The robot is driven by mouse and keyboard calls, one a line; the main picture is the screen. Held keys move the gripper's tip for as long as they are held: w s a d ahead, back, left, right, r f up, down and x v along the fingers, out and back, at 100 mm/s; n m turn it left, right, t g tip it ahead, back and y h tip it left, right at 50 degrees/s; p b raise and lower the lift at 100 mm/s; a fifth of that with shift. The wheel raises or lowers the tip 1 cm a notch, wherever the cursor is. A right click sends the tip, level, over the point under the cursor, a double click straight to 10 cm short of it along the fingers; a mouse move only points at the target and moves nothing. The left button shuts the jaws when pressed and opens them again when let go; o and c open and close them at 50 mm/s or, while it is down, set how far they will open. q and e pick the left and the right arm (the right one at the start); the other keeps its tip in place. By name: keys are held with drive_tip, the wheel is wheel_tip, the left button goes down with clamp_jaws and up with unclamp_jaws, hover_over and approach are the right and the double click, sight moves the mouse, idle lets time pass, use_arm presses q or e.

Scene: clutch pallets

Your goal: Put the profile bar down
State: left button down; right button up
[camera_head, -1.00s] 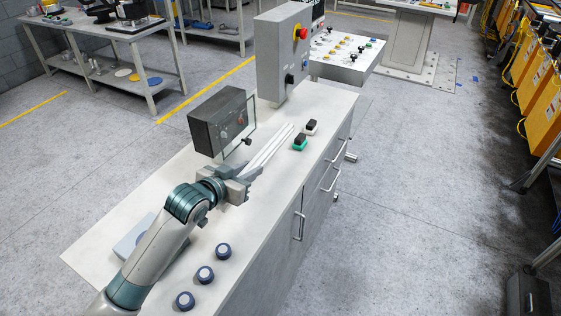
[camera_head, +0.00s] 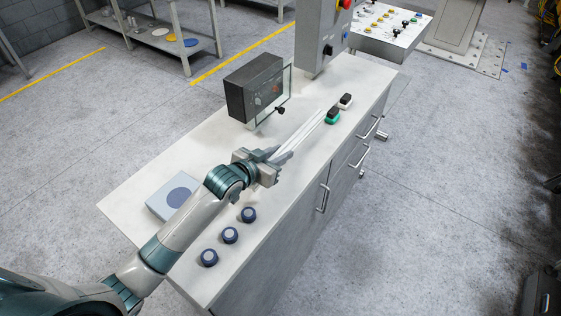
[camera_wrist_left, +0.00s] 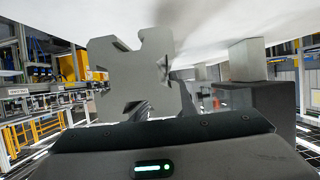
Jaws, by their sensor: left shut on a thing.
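The profile bar (camera_head: 303,132) is a long, silver, grooved bar over the white worktop (camera_head: 205,150), pointing away toward the back right. My left gripper (camera_head: 276,160) is shut on its near end. In the left wrist view, the slotted end face of the profile bar (camera_wrist_left: 130,75) looks toward the camera, with a dark fingertip (camera_wrist_left: 150,108) beside it. The worktop (camera_wrist_left: 225,25) shows at the top of that view. I cannot tell whether the bar touches the worktop. My right gripper is not in view.
A dark box (camera_head: 254,88) with a clear door stands left of the bar. A green-based black piece (camera_head: 333,116) and a white-based one (camera_head: 346,101) lie near its far end. Several blue round knobs (camera_head: 230,235) line the front right edge. A pad (camera_head: 176,196) lies left of my arm.

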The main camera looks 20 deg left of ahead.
use_arm(q)
wheel_tip(320, 180, down, 3)
drive_tip(key=shift+f+p, duration=0.2)
drive_tip(key=shift+p, duration=0.35)
drive_tip(key=shift+f, duration=0.3)
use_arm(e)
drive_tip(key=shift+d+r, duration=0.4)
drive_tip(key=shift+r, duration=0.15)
use_arm(q)
drive_tip(key=c, duration=1.5)
unclamp_jaws()
drive_tip(key=shift+f, duration=0.15)
drive_tip(key=shift+s, duration=0.1)
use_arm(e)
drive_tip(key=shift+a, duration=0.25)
